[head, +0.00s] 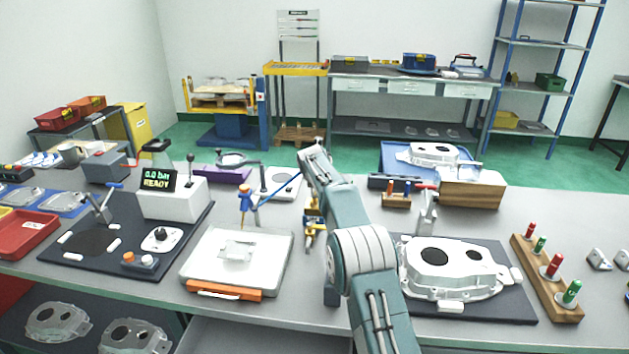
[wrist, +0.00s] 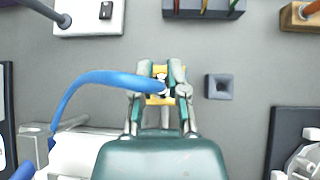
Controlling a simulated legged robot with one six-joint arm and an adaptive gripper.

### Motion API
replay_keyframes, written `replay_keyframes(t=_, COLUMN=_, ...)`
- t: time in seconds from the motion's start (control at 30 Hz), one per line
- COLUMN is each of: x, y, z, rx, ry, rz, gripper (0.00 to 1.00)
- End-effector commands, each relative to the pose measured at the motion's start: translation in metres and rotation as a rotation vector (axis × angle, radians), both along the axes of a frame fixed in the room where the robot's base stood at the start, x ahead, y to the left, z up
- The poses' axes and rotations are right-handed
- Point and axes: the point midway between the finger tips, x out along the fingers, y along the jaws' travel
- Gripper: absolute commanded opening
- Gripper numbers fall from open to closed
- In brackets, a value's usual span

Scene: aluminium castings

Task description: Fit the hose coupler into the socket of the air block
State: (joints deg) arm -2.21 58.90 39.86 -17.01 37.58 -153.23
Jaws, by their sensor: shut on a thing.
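My gripper (wrist: 160,74) has its two fingers close together at the end of a blue hose (wrist: 110,78). The hose coupler at that end sits between the fingers and is mostly hidden. A yellow and white piece shows at the fingertips; I cannot tell whether it is the coupler or lies below. To the right, apart from the fingers, is a small dark square block (wrist: 219,87) with a tapered hole, possibly the air block's socket. In the head view, the hose (head: 277,191) runs from a stand up to my arm, which hides most of the gripper.
A white box with a black switch (wrist: 105,10) and a dark holder (wrist: 205,7) stand at the top of the wrist view. A white tray (head: 237,262) is left of my arm, and a casting (head: 452,268) on a dark mat is right. Grey table shows around the square block.

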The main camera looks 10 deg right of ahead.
Motion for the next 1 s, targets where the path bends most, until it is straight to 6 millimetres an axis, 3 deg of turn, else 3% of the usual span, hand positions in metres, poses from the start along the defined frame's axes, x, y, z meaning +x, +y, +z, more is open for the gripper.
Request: replay_keyframes(t=1.0, x=0.000, y=0.000, z=-0.013, rx=-0.002, ry=0.000, rz=0.005, gripper=0.00)
